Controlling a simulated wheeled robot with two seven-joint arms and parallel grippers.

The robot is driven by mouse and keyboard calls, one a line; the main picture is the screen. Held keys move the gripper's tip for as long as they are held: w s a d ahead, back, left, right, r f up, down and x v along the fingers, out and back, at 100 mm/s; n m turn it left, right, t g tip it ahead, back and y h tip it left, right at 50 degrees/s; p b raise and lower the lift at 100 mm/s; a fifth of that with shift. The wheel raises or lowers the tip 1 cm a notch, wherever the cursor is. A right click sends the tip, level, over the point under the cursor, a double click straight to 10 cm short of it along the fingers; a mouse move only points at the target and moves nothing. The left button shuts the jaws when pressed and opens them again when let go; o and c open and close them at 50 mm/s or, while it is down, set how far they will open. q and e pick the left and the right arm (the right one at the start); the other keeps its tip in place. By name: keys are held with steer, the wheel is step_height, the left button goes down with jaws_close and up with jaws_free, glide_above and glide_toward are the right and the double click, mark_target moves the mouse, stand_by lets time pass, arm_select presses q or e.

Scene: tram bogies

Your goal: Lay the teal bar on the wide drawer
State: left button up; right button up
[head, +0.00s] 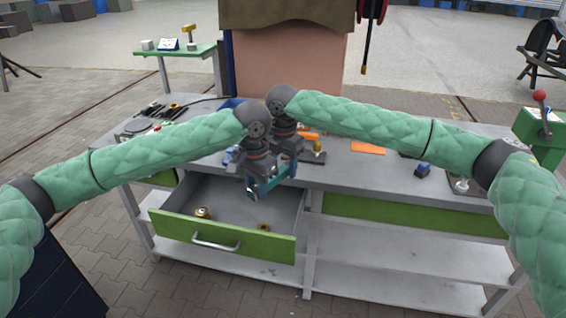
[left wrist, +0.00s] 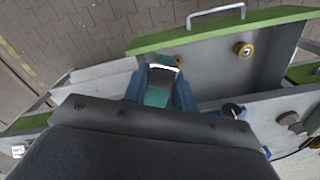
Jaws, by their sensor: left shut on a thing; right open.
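The teal bar (head: 277,180) is held above the back right part of the open drawer (head: 265,247), which has a green front and a metal handle. My left gripper (head: 257,187) is shut on the bar; the left wrist view shows the bar (left wrist: 157,96) between its blue fingers (left wrist: 160,88). My right gripper (head: 288,166) is open, close beside the bar's far end; the overlapping wrists hide whether it touches. The open drawer also shows in the left wrist view (left wrist: 215,72). A closed drawer with a long green front (head: 400,215) is to the right.
Two brass-coloured round parts (head: 203,212) (head: 263,228) lie in the open drawer; much of its floor is clear. The grey bench top (head: 335,178) behind carries an orange-and-black tool (head: 312,150), an orange sheet (head: 368,148) and a small blue part (head: 423,170).

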steer(key=shift+c, duration=0.4)
steer(key=c, duration=1.1)
arm_select(q)
steer(key=o, duration=1.1)
arm_select(e)
jaws_close()
arm_select(q)
steer(key=shift+o, duration=0.2)
steer(key=shift+r, duration=0.1)
